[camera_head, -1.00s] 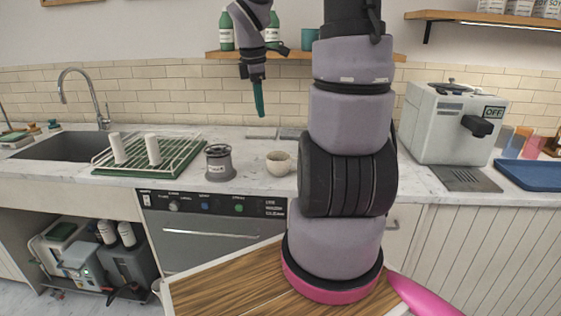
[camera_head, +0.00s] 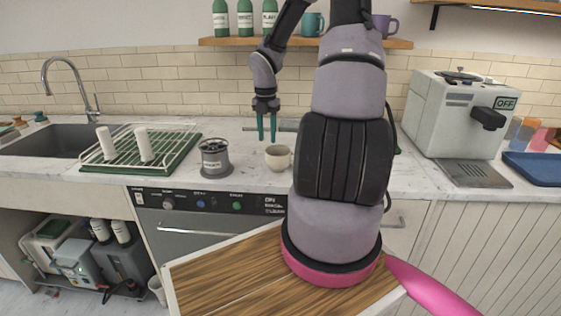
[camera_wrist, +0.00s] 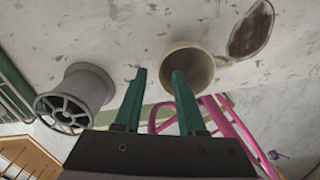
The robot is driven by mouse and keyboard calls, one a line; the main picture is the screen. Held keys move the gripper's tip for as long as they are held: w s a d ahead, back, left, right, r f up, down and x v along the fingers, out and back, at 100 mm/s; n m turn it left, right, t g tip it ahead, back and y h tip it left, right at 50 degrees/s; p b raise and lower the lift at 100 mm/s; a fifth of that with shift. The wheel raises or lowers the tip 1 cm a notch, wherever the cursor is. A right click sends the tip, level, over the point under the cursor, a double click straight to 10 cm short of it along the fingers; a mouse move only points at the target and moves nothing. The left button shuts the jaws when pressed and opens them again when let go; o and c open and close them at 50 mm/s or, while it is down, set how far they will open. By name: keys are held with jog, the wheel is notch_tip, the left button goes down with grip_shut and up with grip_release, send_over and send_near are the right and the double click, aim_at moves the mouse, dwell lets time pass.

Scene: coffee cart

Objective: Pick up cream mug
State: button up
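The cream mug (camera_head: 278,158) stands upright on the marble counter, right of a grey canister. In the wrist view the mug (camera_wrist: 205,66) shows its open top just beyond the right finger, with its handle pointing right. My gripper (camera_head: 266,138) hangs above the counter with its green fingers pointing down, up and slightly left of the mug. In the wrist view my gripper (camera_wrist: 156,75) has its fingers apart with nothing between them. The right finger overlaps the mug's edge in that view; I cannot tell whether they touch.
The grey canister (camera_head: 214,160) stands close left of the mug; it also shows in the wrist view (camera_wrist: 78,92). A drying rack (camera_head: 140,150) is further left. A coffee machine (camera_head: 460,120) stands at right. A shelf (camera_head: 225,42) with bottles and mugs hangs above.

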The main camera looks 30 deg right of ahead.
aim_at(267, 148)
jog(key=f, duration=0.5)
jog(key=shift+s+a+f, duration=0.1)
jog(key=shift+s+a, duration=0.15)
jog(key=shift+a, duration=0.05)
jog(key=shift+c, duration=0.3)
grip_shut()
dwell(0.8)
